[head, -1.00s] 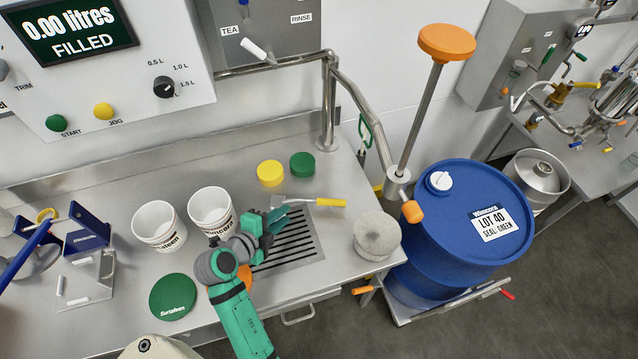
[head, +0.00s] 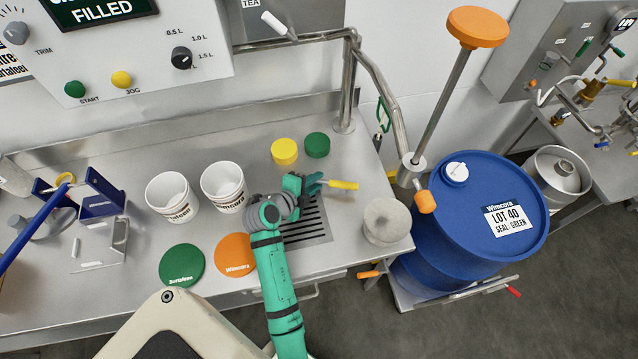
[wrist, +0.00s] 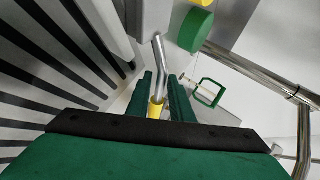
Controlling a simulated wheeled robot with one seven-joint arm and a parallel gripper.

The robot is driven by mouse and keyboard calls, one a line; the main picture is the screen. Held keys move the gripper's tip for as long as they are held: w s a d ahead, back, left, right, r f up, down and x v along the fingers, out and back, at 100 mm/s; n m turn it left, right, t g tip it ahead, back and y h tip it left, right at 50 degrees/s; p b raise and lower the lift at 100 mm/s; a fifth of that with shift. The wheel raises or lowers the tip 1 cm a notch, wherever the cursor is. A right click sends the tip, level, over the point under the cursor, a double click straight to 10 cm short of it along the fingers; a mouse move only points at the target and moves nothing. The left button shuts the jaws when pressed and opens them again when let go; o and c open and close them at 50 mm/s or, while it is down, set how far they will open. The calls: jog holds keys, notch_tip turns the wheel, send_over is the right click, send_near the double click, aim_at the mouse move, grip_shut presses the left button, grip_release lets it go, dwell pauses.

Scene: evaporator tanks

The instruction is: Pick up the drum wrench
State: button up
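The drum wrench, a tool with a yellow handle (head: 343,184), is low over the steel worktop by the slotted drain grate. My gripper (head: 316,184) is at the tool's left in the head view. The wrist view shows its bent metal shaft (wrist: 159,65) and part of the yellow handle (wrist: 156,109) between my two green fingers (wrist: 163,95). The fingers stand on either side of it with a narrow gap, so they look open. Firm contact is not visible. The gripper hides part of the tool in the head view.
Two white buckets (head: 223,187) stand left. A round grey block (head: 386,222) and the blue drum (head: 482,215) are right. A steel pipe (head: 347,90) rises at the back.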

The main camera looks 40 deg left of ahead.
jog(key=shift+w+d+f, duration=0.1)
jog(key=shift+w+f, duration=0.05)
jog(key=shift+w, duration=0.25)
jog(key=shift+c, duration=0.7)
grip_shut()
jog(key=shift+w, duration=0.1)
